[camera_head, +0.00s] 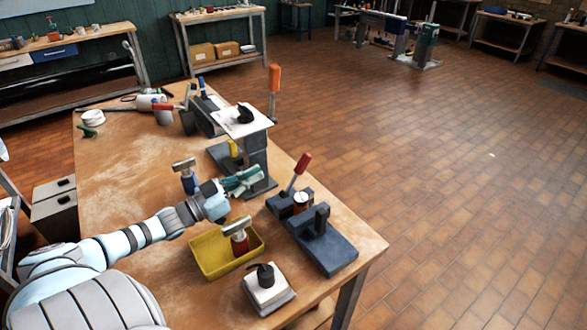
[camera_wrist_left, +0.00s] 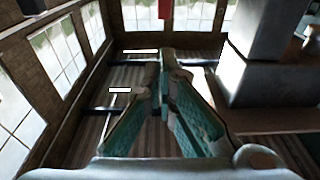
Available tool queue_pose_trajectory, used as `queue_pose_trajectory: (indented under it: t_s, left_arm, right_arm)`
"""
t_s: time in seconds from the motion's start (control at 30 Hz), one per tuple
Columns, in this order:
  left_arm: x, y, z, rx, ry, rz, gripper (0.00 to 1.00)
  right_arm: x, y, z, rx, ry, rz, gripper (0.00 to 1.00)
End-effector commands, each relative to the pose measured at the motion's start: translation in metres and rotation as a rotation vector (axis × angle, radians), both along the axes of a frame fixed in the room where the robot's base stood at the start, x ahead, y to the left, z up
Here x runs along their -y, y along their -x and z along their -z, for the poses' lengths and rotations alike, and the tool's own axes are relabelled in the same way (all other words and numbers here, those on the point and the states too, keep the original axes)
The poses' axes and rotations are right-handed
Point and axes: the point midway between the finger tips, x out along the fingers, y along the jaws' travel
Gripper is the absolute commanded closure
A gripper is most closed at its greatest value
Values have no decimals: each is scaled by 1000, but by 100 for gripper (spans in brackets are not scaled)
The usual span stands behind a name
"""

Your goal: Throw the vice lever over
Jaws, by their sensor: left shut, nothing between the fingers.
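A dark grey vice (camera_head: 322,243) stands near the right front corner of the wooden table, with a round pale dial or disc beside its upright part. A lever with a red grip (camera_head: 302,164) leans up and to the right from its back end. My left gripper (camera_head: 258,173) reaches in from the left, green fingers closed and empty, behind and left of the lever and apart from it. In the left wrist view the closed fingers (camera_wrist_left: 166,60) point ahead. A red piece (camera_wrist_left: 165,8) shows at the top edge there; I cannot tell what it belongs to. My right gripper is not in view.
A grey stand with a white top plate (camera_head: 240,119) is close behind my gripper, with an orange-handled lever (camera_head: 274,80) beyond. A yellow tray (camera_head: 210,262) holds a red-bodied tool in front. A small white-topped block (camera_head: 266,291) sits at the front edge. The left tabletop is fairly clear.

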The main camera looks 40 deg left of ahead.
Motion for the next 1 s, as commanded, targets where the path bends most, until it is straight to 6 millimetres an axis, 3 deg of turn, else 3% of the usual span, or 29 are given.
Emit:
queue_pose_trajectory:
  t_s: [0.27, 0.4, 0.5, 0.7, 1.0]
  left_arm:
    - [17, -55, -3, 8, 1, 0, 100]
    - [24, -83, -11, 10, 3, -5, 100]
    - [28, -96, 1, 6, 6, -5, 100]
    - [32, -109, 11, 3, 2, -3, 100]
    - [33, -110, 12, 1, 1, -2, 100]
  right_arm:
    - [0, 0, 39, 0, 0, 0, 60]
    - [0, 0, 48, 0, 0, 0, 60]
    - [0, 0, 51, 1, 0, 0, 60]
    - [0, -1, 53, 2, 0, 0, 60]
    - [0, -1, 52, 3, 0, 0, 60]
